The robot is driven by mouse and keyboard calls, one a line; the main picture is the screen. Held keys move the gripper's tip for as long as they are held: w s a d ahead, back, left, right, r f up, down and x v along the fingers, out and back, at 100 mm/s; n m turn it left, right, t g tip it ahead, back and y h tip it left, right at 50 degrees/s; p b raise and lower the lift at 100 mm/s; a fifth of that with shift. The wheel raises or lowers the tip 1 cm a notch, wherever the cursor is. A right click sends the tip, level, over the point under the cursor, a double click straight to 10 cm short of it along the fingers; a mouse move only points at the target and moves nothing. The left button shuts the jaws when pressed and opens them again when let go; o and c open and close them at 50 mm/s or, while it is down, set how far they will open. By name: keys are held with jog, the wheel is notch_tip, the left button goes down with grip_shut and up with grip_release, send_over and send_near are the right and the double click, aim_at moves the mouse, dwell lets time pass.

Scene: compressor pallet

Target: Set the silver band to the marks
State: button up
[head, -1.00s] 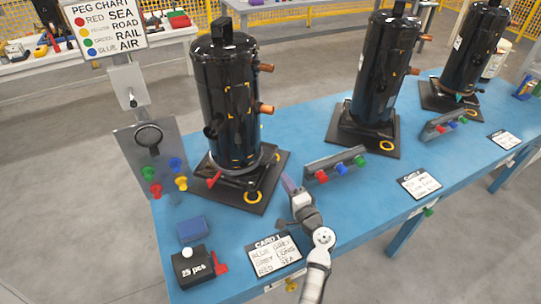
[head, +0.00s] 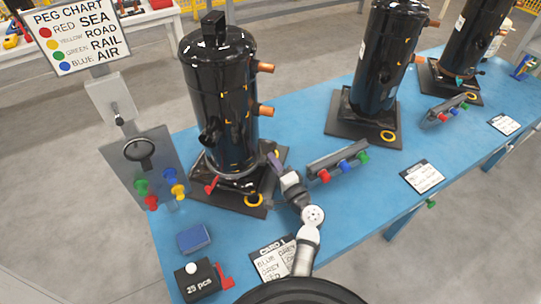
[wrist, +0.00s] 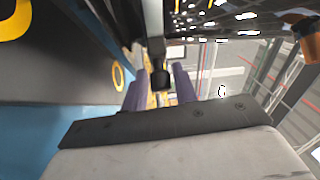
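The nearest black compressor (head: 218,88) stands upright on a dark base plate at the left of the table. A silver-grey band (head: 222,174) goes around its bottom, with a red lever (head: 211,185) at the front left. Yellow corner marks (head: 236,118) show on the compressor's body, well above the band. My gripper (head: 273,160) is at the right of the compressor's foot, close to the band; I cannot tell whether it touches. In the wrist view, its purple fingers (wrist: 160,88) stand apart. A dark block on a grey bar (wrist: 160,78) appears between them, not visibly gripped.
A rack with red, blue and green pegs (head: 340,162) stands right of my gripper. A card (head: 275,260), a blue block (head: 193,238) and a black "25 pcs" box (head: 200,282) lie at the front. A peg panel (head: 140,165) stands left. Two more compressors stand farther right.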

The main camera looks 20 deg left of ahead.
jog(key=shift+w+a, duration=0.15)
grip_shut()
jog(key=shift+r, duration=0.1)
